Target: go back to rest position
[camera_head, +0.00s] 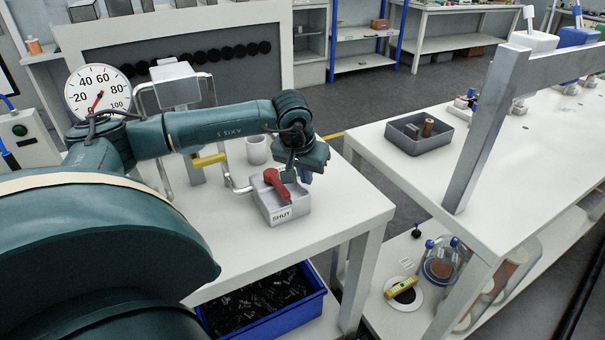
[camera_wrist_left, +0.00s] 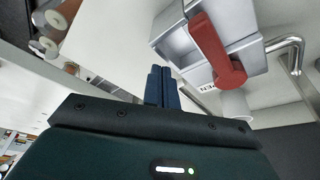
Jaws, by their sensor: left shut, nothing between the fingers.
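My left arm reaches in from the left over the white table. My left gripper (camera_head: 304,176) hangs at the table's right part, just behind and beside a grey box with a red lever (camera_head: 276,184). The box (camera_head: 290,212) bears the label "SHUT" on its front. In the left wrist view the gripper's blue fingers (camera_wrist_left: 162,88) are together with nothing between them. The red lever (camera_wrist_left: 217,48) on the grey box shows just to their right in that view. I cannot tell whether finger and box touch. My right gripper is in neither view.
A round gauge (camera_head: 98,92), bent metal pipes and a yellow handle (camera_head: 209,159) stand left of the box. A white cup (camera_head: 257,150) is behind it. A blue bin (camera_head: 262,312) of dark parts sits below. A second table with a grey tray (camera_head: 426,143) and metal frame is right.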

